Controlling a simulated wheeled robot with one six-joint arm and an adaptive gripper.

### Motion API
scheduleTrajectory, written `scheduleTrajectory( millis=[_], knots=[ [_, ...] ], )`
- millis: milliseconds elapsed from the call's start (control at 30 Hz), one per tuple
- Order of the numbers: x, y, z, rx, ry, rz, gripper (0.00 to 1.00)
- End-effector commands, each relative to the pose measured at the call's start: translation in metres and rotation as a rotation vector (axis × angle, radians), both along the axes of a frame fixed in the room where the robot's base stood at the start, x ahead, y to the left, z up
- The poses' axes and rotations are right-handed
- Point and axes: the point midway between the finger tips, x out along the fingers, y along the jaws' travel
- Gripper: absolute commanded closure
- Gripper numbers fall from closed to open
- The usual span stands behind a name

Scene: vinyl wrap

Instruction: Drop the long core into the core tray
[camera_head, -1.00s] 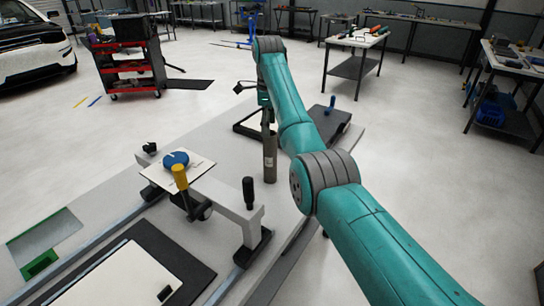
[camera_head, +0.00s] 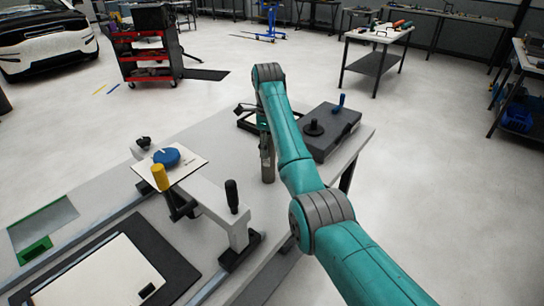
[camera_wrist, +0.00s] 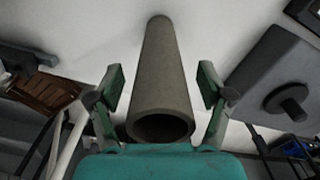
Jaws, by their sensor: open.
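The long core (camera_head: 267,166) is a grey-brown hollow tube standing upright on the light grey table, below the end of my arm in the head view. In the wrist view the long core (camera_wrist: 160,75) runs between my two fingers, with its open end nearest the camera. My gripper (camera_wrist: 161,72) is open, with one finger on each side of the tube and a visible gap at both. In the head view my gripper (camera_head: 264,132) is partly hidden by my own arm. I cannot tell for sure which object is the core tray.
A dark box (camera_head: 330,132) with a black knob and blue handle stands right of my arm. A black frame (camera_head: 245,122) lies behind. A recess with a green block (camera_head: 35,250) is at left.

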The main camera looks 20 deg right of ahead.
Motion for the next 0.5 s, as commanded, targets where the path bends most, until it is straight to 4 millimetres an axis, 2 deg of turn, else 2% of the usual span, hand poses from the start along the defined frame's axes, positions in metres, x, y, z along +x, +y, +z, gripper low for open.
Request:
scheduleTrajectory(
  millis=[133,433,500],
  knots=[
    [0.0002,-0.0001,0.0005,0.0,0.0,0.0,0.24],
    [0.0002,-0.0003,0.0005,0.0,0.0,0.0,0.99],
    [0.0002,-0.0003,0.0006,0.0,0.0,0.0,1.0]
  ],
)
